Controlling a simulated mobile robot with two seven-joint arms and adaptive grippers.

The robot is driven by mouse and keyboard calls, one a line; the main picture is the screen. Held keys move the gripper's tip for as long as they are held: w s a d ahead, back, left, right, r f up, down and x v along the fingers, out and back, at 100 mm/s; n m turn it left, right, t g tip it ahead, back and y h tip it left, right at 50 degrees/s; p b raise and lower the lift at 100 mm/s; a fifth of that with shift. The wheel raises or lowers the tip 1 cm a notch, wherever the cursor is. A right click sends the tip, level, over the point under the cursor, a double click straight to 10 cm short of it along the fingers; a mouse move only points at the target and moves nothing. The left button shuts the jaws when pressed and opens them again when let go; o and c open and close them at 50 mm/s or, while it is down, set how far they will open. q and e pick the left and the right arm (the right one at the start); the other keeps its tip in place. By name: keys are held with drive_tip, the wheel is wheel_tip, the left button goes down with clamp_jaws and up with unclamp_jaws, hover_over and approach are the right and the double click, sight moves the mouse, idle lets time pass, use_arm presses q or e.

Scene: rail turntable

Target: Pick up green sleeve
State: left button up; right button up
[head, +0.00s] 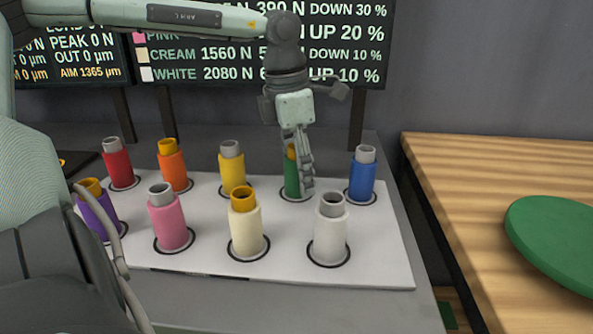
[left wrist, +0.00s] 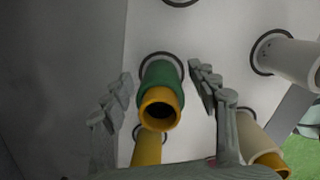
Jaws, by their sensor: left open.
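The green sleeve (head: 291,177) stands upright in the back row of the white board, with a yellow-orange inner tube at its top. My left gripper (head: 302,190) reaches down from above at the sleeve, and a finger hides part of it in the head view. In the left wrist view the green sleeve (left wrist: 161,80) lies between the two spread fingers of the left gripper (left wrist: 170,100), with a gap on each side. The left gripper is open and empty. My right gripper is not in view.
The white board (head: 385,250) holds several other sleeves, with the blue sleeve (head: 362,176) and yellow sleeve (head: 232,172) on either side of the green one. The white sleeve (head: 329,234) stands in front. A wooden table (head: 470,180) with a green disc (head: 555,240) is at right.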

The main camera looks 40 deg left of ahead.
use_arm(q)
drive_tip(key=shift+c, duration=0.4)
clamp_jaws()
drive_tip(key=shift+r, duration=0.1)
